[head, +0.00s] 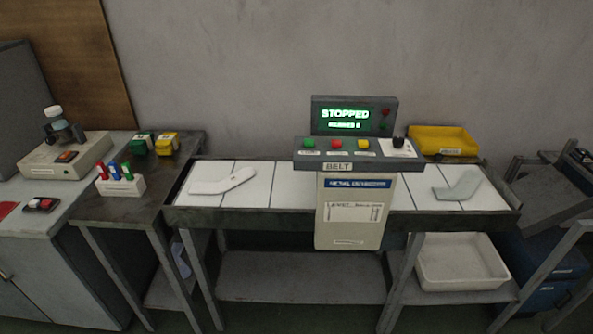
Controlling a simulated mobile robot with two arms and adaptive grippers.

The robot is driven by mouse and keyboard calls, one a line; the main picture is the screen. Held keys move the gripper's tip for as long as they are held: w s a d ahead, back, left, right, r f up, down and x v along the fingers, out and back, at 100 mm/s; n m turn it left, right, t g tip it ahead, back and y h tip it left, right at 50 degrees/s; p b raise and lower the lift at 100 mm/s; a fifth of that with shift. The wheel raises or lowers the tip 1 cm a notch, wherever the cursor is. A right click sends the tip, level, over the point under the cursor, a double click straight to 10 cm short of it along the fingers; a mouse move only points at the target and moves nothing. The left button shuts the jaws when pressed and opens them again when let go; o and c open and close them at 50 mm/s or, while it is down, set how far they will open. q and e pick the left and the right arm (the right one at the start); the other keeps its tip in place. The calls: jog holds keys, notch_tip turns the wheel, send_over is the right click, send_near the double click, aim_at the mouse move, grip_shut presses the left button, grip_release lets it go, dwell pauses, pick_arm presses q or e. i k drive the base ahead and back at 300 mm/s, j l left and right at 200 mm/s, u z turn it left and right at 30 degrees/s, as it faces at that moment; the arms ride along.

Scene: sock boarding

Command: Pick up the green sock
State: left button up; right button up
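No clearly green sock shows in the head view. A flat, pale grey-green sock-shaped piece (459,187) lies on the right part of the white belt; I cannot tell whether it is a sock or a bare board. A white sock-shaped piece (223,181) lies on the left part of the belt. A small green item (143,144) with a label sits on the dark side table beside a yellow one (168,144); I cannot tell exactly what they are. Neither of my grippers is in view.
The belt table (340,217) carries a control console (346,149) reading STOPPED, with coloured buttons. A yellow tray (443,141) stands behind at right. A white bin (461,262) sits on the lower shelf. A marker holder (121,185) stands on the dark side table.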

aim_at(468, 184)
jog(key=z, duration=1.25)
jog(key=i+j, duration=0.2)
jog(key=j, duration=0.2)
jog(key=i+j+u, duration=0.15)
jog(key=j, duration=0.25)
jog(key=i, duration=0.05)
